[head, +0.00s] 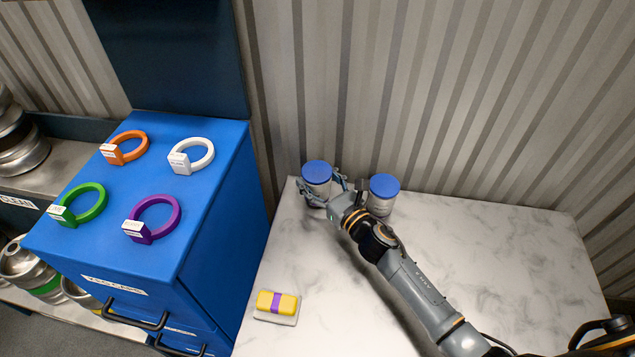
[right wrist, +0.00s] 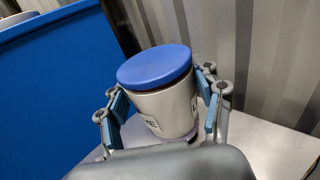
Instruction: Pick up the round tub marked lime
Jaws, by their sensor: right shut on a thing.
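A round light-grey tub with a blue lid (head: 317,173) is at the back left of the marble table, and it fills the middle of the right wrist view (right wrist: 160,85). Its label is partly hidden; the letters "ME" show. My right gripper (head: 322,190) is shut on this tub, with blue finger pads on both sides of its wall. I cannot tell whether the tub's base touches the table. My left gripper is not in view.
A blue cabinet (head: 205,225) stands left of the table (head: 500,250), with orange, white, green and purple rings on top. A yellow and purple sponge-like block (head: 277,304) lies at the table's front left. A ribbed wall rises behind. The table's right side is clear.

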